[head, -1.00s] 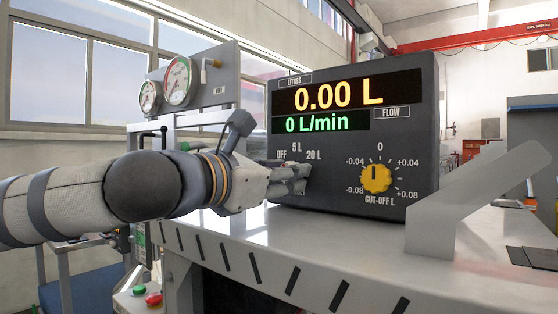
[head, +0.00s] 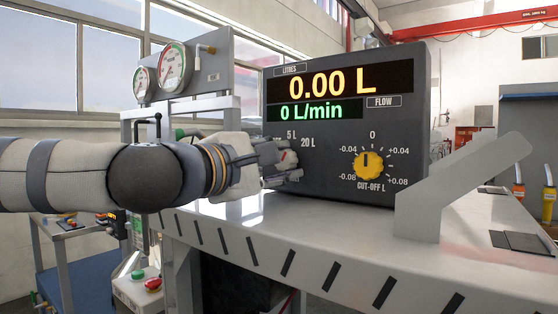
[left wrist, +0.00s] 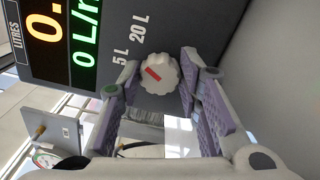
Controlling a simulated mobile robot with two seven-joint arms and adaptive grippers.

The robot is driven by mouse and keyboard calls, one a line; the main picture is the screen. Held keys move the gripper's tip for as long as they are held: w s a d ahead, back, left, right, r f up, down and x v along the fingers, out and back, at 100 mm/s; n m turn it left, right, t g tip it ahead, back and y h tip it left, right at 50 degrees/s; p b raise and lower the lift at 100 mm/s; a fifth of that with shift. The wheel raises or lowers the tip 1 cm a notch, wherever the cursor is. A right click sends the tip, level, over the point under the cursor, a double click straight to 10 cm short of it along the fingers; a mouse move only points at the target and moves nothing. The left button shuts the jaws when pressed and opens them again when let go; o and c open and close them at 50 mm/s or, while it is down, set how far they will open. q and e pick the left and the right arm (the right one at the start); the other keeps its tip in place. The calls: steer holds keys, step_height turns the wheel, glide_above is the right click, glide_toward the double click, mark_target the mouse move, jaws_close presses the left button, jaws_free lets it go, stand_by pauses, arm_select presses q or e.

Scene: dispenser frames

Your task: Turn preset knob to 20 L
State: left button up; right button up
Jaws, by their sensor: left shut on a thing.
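The preset knob (left wrist: 158,74) is white with a red mark, and sits between my left gripper's fingers in the left wrist view. Its red mark leans toward the 5 L label (left wrist: 122,57) rather than the 20 L label (left wrist: 140,28). In the head view the knob (head: 290,158) is partly hidden by the fingers. My left gripper (head: 283,165) reaches in from the left and is shut on the knob; it also shows in the left wrist view (left wrist: 160,84). The dispenser panel (head: 335,185) reads 0.00 L and 0 L/min. My right gripper is not in view.
The yellow cut-off knob (head: 368,165) is to the right on the same panel. The panel stands on a white bench (head: 300,230), with a slanted grey bracket (head: 460,190) at the right. Two round gauges (head: 173,66) stand behind my left arm.

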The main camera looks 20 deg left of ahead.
arm_select(q)
steer(key=shift+m, duration=1.5)
steer(key=o, duration=1.1)
steer(key=shift+o, duration=0.2)
steer(key=v, duration=1.2)
